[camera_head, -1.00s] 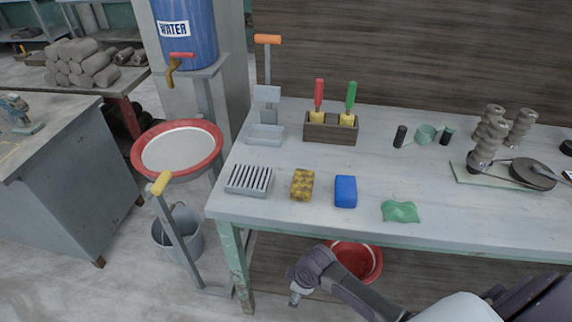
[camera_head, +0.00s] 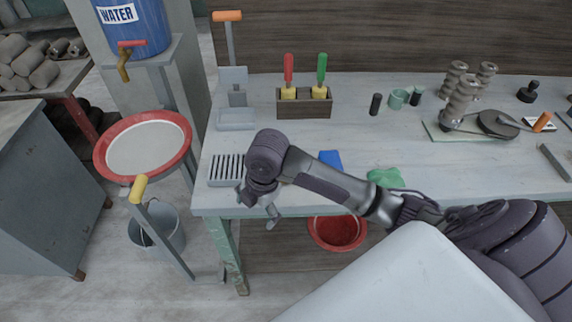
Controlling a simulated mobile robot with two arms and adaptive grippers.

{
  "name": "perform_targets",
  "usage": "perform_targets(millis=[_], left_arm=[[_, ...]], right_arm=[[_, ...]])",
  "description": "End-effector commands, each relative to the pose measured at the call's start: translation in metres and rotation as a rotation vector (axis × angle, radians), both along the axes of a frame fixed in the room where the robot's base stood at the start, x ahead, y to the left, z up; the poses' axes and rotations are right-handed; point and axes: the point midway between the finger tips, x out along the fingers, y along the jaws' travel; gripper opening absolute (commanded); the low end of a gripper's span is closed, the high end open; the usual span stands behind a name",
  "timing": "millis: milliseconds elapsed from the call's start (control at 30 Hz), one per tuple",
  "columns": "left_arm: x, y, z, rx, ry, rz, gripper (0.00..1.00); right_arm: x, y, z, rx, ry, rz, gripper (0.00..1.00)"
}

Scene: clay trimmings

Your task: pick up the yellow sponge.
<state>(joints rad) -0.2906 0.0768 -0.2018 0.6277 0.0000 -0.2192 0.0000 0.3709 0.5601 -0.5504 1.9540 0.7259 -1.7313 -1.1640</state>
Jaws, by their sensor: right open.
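The yellow sponge is not visible now; my right arm covers the stretch of table between the slotted rack and the blue block, where it lay a second ago. My right gripper (camera_head: 262,207) is open, at the front edge of the table, just right of the slotted grey rack (camera_head: 227,168). I see nothing between its fingers. The blue block (camera_head: 330,159) shows only partly above my right forearm. My left gripper is out of view.
A green cloth (camera_head: 385,178) lies on the table (camera_head: 470,178) right of the blue block, partly behind my arm. A wooden holder (camera_head: 304,103) with red- and green-handled tools stands behind. A red-rimmed basin (camera_head: 145,148) stands left of the table.

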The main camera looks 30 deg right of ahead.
Motion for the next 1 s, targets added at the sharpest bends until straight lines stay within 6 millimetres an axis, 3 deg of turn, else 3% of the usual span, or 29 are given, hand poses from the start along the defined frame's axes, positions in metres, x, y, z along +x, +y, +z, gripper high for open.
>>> perform_targets(millis=[267,400,600,767,1000], left_arm=[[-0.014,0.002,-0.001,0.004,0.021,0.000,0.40],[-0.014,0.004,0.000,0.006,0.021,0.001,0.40],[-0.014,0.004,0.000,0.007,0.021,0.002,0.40],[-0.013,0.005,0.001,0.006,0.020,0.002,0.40],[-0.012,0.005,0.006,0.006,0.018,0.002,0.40]], right_arm=[[0.045,-0.052,0.048,-0.120,0.020,0.309,0.90],[0.067,-0.095,0.092,-0.170,0.053,0.495,0.90],[0.078,-0.133,0.136,-0.179,0.079,0.652,0.90],[0.078,-0.139,0.134,-0.174,0.084,0.683,0.90],[0.078,-0.138,0.087,-0.173,0.086,0.682,0.90]])
